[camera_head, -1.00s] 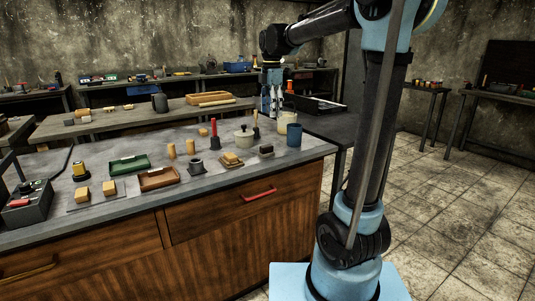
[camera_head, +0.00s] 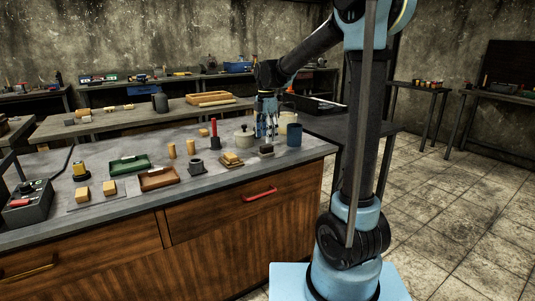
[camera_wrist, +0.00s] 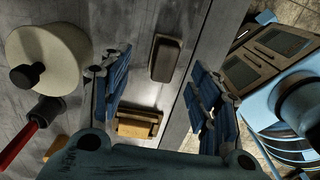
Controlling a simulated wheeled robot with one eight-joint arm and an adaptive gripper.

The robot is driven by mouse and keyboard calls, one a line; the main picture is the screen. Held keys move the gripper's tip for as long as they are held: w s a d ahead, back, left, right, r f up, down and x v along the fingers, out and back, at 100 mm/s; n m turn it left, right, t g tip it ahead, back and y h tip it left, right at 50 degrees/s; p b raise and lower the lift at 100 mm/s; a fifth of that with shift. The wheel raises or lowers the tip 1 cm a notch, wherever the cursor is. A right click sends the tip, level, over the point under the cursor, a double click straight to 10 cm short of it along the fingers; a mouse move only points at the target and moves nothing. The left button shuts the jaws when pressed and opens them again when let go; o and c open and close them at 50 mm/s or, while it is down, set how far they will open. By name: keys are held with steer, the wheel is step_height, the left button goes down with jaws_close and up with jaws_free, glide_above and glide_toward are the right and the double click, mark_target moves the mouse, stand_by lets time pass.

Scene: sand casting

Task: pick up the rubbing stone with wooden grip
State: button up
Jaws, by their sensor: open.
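In the wrist view the dark block (camera_wrist: 165,60) shows whole, beyond and between the fingers. My gripper (camera_head: 265,136) is above the bench, just behind and over this block. In the wrist view my gripper (camera_wrist: 155,95) is open, its blue-padded fingers wide apart with nothing held. A tan wooden piece on a darker base (camera_head: 231,159) lies to the left of the block and also shows in the wrist view (camera_wrist: 138,125).
A red-handled tool (camera_head: 214,134) stands upright in the wrist view's lower left too. The bench front edge (camera_head: 290,166) is close.

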mark_target(267, 145)
steer(key=shift+s+d+f, duration=0.1)
steer(key=shift+s+f, duration=0.05)
steer(key=shift+f, duration=1.35)
steer(key=shift+s+f, duration=0.1)
steer(key=shift+f, duration=1.4)
steer(key=c, duration=1.2)
